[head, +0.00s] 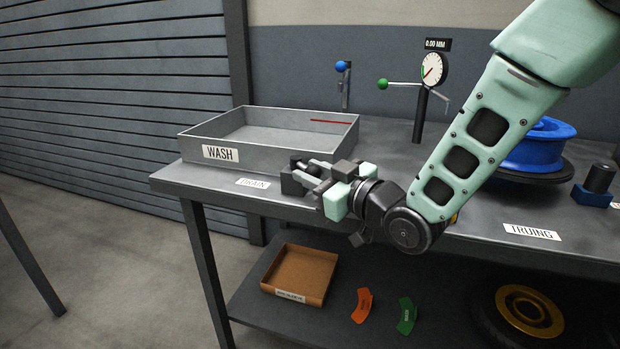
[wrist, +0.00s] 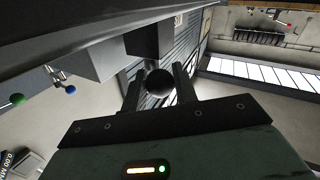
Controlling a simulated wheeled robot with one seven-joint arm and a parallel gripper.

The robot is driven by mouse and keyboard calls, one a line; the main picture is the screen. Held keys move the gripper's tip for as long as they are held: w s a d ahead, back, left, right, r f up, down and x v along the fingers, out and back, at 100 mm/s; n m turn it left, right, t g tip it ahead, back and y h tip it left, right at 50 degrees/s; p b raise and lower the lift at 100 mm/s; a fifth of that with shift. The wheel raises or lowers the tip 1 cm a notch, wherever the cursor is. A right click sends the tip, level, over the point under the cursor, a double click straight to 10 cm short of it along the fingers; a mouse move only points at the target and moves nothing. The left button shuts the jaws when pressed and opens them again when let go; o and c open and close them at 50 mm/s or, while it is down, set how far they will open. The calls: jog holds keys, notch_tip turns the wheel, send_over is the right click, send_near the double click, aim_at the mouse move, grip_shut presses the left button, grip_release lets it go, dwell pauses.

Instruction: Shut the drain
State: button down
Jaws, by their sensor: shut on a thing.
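The grey wash tray (head: 205,153), with a "WASH" label and a red line inside its far wall, stands at the left end of the bench. A "DRAIN" label (head: 253,183) lies on the bench edge in front of it. My gripper (head: 303,178) is at the tray's front right, by the bench edge. In the wrist view my gripper (wrist: 159,90) has its two fingers on either side of a round black knob (wrist: 159,82), shut on it. In the head view my gripper mostly hides the knob. Whether the drain is open or shut cannot be told.
A dial gauge (head: 433,69) and a blue wheel rim (head: 540,148) are to the right. An orange-brown bin (head: 300,272) sits on the lower shelf.

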dwell(0.3)
jog(key=c, duration=1.1)
grip_release()
jog(key=shift+c, duration=0.2)
jog(key=v, duration=0.7)
jog(key=shift+s+d, duration=0.2)
jog(key=shift+r, duration=0.1)
